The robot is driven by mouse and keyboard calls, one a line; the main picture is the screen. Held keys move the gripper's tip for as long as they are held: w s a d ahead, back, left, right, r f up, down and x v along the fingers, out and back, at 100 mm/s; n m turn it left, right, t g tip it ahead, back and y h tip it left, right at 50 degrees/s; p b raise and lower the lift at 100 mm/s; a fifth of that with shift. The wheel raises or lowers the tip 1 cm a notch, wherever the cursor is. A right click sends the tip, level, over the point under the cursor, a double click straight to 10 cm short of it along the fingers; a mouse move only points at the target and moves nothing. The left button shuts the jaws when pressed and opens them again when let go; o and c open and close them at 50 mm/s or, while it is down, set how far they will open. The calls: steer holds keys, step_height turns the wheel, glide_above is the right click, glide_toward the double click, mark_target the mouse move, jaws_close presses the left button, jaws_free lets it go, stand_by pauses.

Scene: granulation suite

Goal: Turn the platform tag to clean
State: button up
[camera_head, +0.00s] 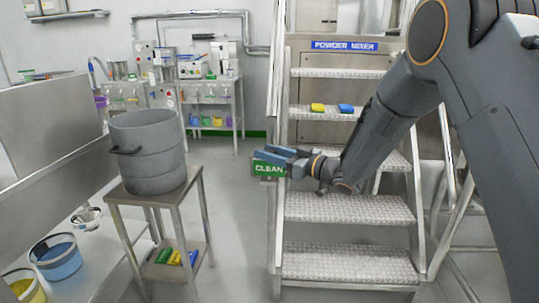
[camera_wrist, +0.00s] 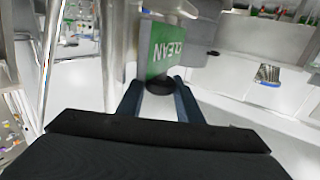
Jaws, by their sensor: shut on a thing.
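The platform tag (camera_head: 268,170) is a green plate with white letters. It shows CLEAN, reading upright in the head view, at the left side of the steel steps. In the wrist view the tag (camera_wrist: 166,47) stands just beyond the fingertips, its CLEAN lettering upside down, with a dark round piece at its near edge. My gripper (camera_head: 270,154) reaches in from the right and its blue fingers overlap the tag's top. The wrist view shows my gripper (camera_wrist: 158,88) with a finger on each side of that dark piece, shut on the tag. The exact contact is partly hidden.
Metal steps (camera_head: 345,208) with side rails rise beneath a blue POWDER MIXER sign (camera_head: 344,46). A yellow block (camera_head: 318,108) and a blue block (camera_head: 346,108) lie on one tread. A grey pot (camera_head: 148,152) stands on a stand at left. Floor between is clear.

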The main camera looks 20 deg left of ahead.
steer(key=shift+r+n+g, duration=0.2)
steer(key=shift+n+g, duration=0.2)
steer(key=shift+g, duration=0.1)
steer(key=o, duration=1)
steer(key=shift+a, duration=0.1)
steer(key=shift+o, duration=0.2)
steer(key=shift+f, duration=0.1)
steer(key=shift+v, duration=3.95)
steer(key=shift+w, duration=0.1)
